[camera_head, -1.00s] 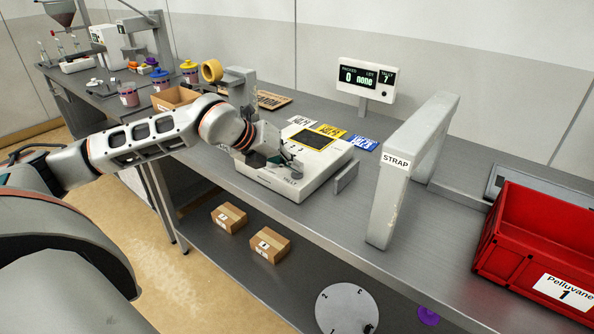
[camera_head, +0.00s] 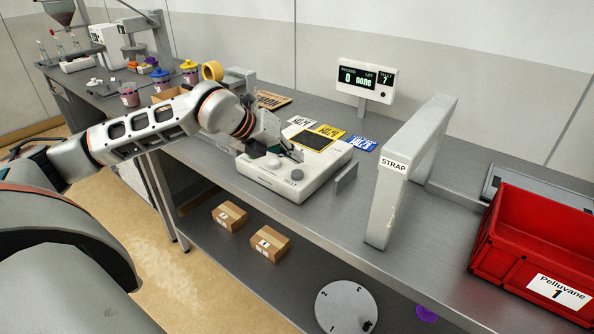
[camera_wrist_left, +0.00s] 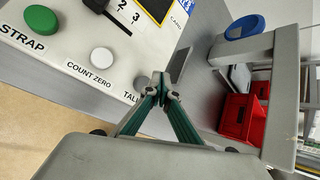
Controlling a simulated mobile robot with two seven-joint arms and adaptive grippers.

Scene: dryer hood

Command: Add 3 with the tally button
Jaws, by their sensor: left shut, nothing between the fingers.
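The white control box (camera_head: 270,180) stands on the bench, with a dark grey round tally button (camera_head: 297,173) near its front right corner above the printed label TALLY. In the left wrist view part of the tally button (camera_wrist_left: 140,83) shows beside my fingertips, which partly hide it. My left gripper (camera_head: 297,155) is shut and empty, just above the box and behind the tally button; its closed fingertips show in the left wrist view (camera_wrist_left: 162,92). I cannot tell whether they touch anything. The display (camera_head: 366,78) reads packed 0, list none, tally 7. My right gripper is not in view.
A green STRAP button (camera_wrist_left: 41,19) and a white COUNT ZERO button (camera_wrist_left: 102,60) sit on the same box. A grey STRAP arch (camera_head: 405,175) stands to the right, then a red crate (camera_head: 530,240). White, yellow and blue cards (camera_head: 331,130) lie behind the box.

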